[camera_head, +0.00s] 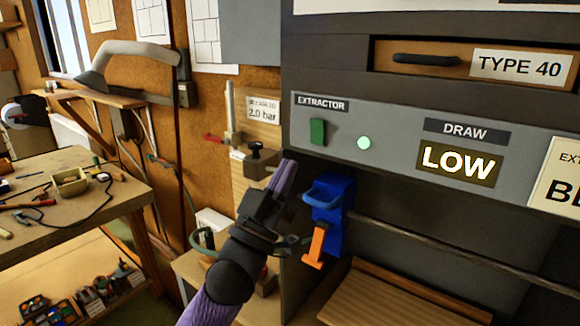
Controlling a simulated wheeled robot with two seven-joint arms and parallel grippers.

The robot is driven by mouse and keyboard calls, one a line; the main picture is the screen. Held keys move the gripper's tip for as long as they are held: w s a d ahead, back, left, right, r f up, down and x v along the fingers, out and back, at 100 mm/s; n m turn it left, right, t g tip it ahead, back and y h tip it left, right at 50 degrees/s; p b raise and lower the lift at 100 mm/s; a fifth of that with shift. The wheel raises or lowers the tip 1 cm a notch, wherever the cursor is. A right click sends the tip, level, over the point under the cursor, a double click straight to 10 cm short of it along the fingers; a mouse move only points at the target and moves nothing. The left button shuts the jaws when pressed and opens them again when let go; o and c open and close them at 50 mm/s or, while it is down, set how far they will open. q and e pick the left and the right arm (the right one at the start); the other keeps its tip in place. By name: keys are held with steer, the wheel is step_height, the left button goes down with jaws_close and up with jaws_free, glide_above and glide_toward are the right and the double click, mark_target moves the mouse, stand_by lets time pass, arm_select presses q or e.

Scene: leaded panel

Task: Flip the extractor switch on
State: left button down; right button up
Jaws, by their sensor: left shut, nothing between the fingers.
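The green extractor switch (317,132) is on the grey panel (405,133), under the label EXTRACTOR (322,104). A pale green round light (364,142) is to its right. The draw display (458,164) reads LOW. My left gripper (287,168) is shut and empty, pointing up, below and to the left of the switch in the picture. It appears apart from the switch. My right gripper is not in view.
A blue holder (328,212) with an orange part (315,246) hangs under the panel, just right of my left gripper. A rod (440,243) runs right from it. A cluttered workbench (120,200) stands at left. A drawer labelled TYPE 40 (470,62) is above the panel.

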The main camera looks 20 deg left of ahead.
arm_select(q)
steer(key=s+a+f+b, duration=0.1)
steer(key=s+f+b, duration=0.1)
steer(key=f, duration=0.5)
steer(key=shift+s+a, duration=0.15)
steer(key=shift+s, duration=0.45)
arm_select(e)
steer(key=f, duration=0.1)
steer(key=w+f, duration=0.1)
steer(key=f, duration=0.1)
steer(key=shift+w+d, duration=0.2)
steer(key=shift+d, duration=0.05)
arm_select(q)
steer(key=shift+s, duration=0.1)
steer(key=shift+f, duration=0.1)
